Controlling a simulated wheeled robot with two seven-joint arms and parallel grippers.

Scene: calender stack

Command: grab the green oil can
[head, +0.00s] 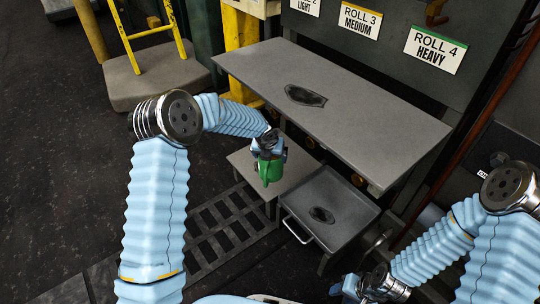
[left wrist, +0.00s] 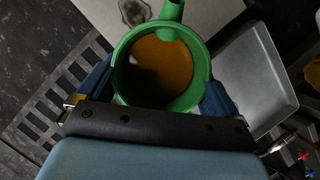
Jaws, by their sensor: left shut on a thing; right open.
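I cannot tell whether the can touches the table. My right gripper (head: 372,288) is at the bottom right, open and empty.
A grey bench top (head: 330,100) with a dark stain stands behind. A grey tray (head: 335,195) with a handle is right of the can. The low table (head: 243,162) is beside it. A floor grate (head: 215,228) lies at the lower left. A yellow-framed cart (head: 150,80) stands farther back.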

